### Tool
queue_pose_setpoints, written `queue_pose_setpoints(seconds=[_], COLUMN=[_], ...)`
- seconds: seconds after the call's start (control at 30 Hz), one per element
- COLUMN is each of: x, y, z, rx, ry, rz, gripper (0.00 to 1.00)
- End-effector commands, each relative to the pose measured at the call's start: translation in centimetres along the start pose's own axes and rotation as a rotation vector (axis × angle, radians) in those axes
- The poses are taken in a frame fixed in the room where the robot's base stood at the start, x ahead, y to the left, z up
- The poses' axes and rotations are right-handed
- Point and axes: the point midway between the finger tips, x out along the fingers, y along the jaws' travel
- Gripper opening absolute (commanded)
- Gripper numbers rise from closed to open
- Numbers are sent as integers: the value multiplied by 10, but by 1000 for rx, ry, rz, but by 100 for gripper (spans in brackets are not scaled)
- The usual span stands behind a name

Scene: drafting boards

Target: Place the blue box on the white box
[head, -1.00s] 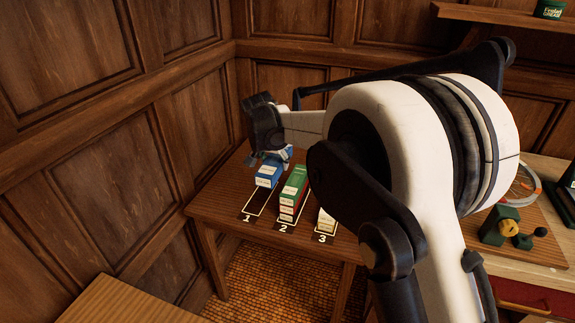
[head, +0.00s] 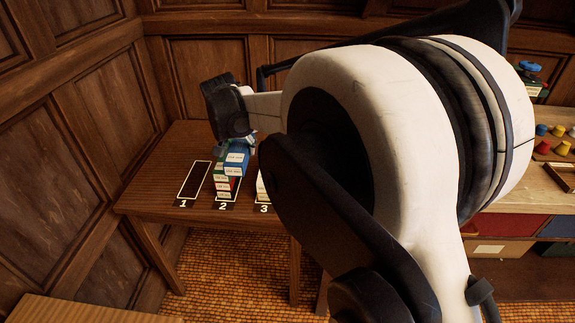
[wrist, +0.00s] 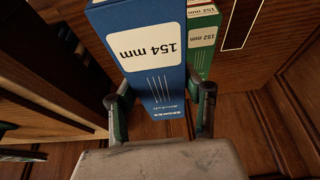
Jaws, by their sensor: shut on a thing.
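The blue box (head: 236,164), labelled 154 mm in the wrist view (wrist: 150,62), is held between the two fingers of my gripper (head: 240,143). My gripper also shows in the wrist view (wrist: 161,108), with a finger on each side of the box. In the head view the blue box appears over the stack in slot 2; I cannot tell whether it touches it. The white box (head: 262,187) is in slot 3, mostly hidden behind my arm.
Slot 1 (head: 195,180) is an empty white outline. Slot 2 holds a stack of boxes (head: 222,188) with red and green sides. A green box labelled 152 mm (wrist: 202,42) is close beside the blue one. Wood-panelled walls border the table (head: 160,170).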

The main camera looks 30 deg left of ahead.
Motion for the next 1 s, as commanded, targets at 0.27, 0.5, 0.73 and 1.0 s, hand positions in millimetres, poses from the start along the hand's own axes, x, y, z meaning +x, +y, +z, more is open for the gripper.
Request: queue_pose_setpoints(seconds=[0.27,0.5,0.73,1.0], x=[46,81,94,123], y=[34,60,69,69], z=[-27,-48,-54,-42], rx=[4,4,1,1], ry=[1,1,1,1], rz=[1,1,1,1], gripper=[8,8,8,8])
